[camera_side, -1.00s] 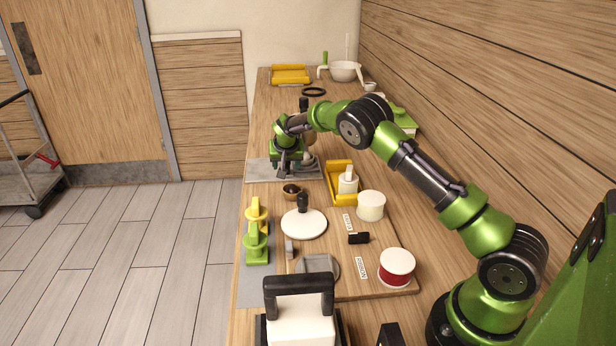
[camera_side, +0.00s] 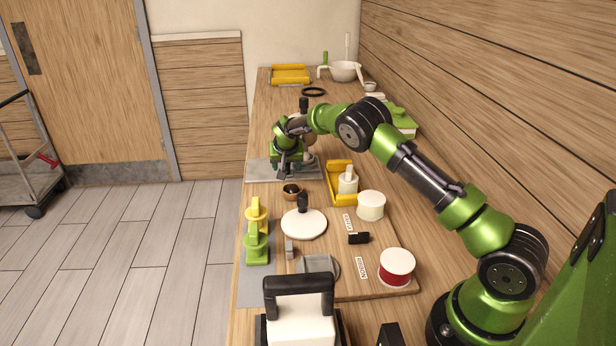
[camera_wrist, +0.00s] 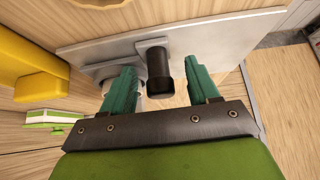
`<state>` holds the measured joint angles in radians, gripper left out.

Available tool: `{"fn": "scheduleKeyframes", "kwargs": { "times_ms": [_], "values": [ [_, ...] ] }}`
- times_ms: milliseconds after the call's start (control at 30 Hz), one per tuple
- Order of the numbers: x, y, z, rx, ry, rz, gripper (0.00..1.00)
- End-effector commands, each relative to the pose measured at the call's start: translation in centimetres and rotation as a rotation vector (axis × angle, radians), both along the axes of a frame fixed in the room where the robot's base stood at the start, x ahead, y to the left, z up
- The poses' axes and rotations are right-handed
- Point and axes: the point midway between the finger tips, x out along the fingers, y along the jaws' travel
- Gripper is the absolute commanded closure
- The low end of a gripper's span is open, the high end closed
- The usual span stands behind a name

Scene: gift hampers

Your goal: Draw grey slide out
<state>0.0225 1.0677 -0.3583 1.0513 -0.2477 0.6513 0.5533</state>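A flat grey plate, which looks like the grey slide, lies at the counter's left edge in the side view (camera_side: 257,171). It fills the upper part of the wrist view (camera_wrist: 215,48). A short black knob (camera_wrist: 158,70) stands out from it. My gripper (camera_wrist: 163,72) is open, with one green finger on each side of the knob and a visible gap on both sides. In the side view my gripper (camera_side: 287,168) is low over the plate and hides part of it. Whether the fingers touch the plate is unclear.
A yellow tray (camera_side: 333,179) with a white jar (camera_side: 348,184) stands right of the plate.

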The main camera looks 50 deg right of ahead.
Motion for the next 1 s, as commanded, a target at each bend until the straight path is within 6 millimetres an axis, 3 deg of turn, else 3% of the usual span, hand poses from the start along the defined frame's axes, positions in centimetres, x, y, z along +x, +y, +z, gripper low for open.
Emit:
{"fn": "scheduleKeyframes", "kwargs": {
  "times_ms": [467,1000],
  "values": [
    [0.0,0.0,0.2,0.000,-0.001,0.001,0.40],
    [0.0,0.0,5.5,0.000,-0.003,-0.001,0.40]
  ]
}}
